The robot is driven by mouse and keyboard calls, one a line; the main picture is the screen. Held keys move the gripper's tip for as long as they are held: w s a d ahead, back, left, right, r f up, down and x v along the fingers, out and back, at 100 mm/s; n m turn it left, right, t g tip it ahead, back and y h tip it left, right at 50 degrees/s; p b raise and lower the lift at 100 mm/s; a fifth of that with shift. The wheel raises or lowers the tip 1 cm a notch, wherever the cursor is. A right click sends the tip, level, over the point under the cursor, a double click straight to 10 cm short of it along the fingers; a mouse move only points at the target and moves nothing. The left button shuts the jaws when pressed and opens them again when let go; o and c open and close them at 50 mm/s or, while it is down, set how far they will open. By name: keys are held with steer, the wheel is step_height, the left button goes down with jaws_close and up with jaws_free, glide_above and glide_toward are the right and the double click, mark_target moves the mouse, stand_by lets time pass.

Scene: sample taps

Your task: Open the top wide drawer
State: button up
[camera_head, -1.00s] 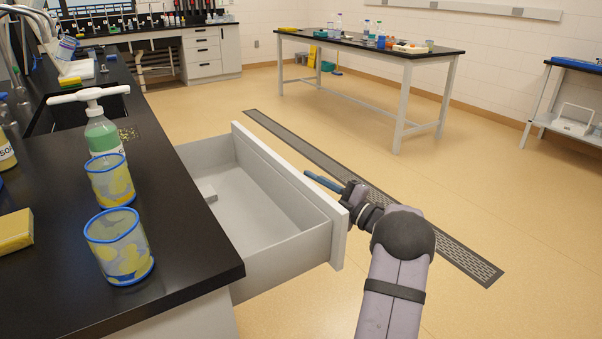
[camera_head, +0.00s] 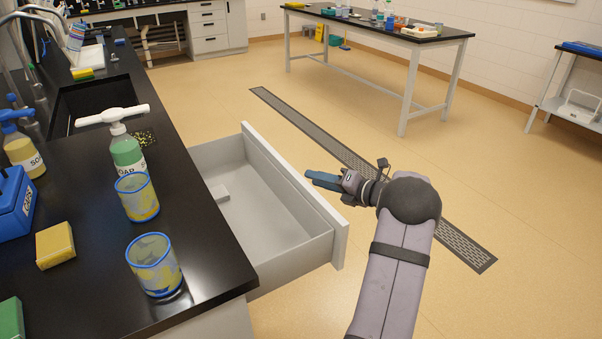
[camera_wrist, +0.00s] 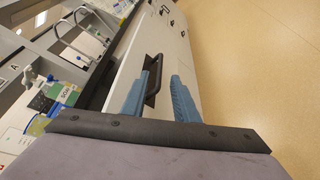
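The wide pale grey drawer (camera_head: 290,259) at the right side of the near black counter stands far out, with its inside showing. In the wrist view my two blue fingers (camera_wrist: 160,80) are spread apart. A dark bar handle (camera_wrist: 154,82) on a pale front shows between them, close to the left finger, and nothing is clamped. The head view hides the handle behind the panel.
The black counter (camera_head: 95,260) holds two blue-rimmed cups (camera_head: 154,266), soap bottles (camera_head: 126,150), a yellow sponge (camera_head: 55,245) and a blue box (camera_head: 14,203). A dark floor grate (camera_head: 330,145) runs beyond the drawer. A black-topped table (camera_head: 380,27) stands farther back. Floor around my arm is clear.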

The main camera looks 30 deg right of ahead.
steer(key=x, duration=0.6)
steer(key=shift+w+a+p, duration=0.15)
steer(key=shift+w+p, duration=0.15)
jaws_close()
stand_by(1.3)
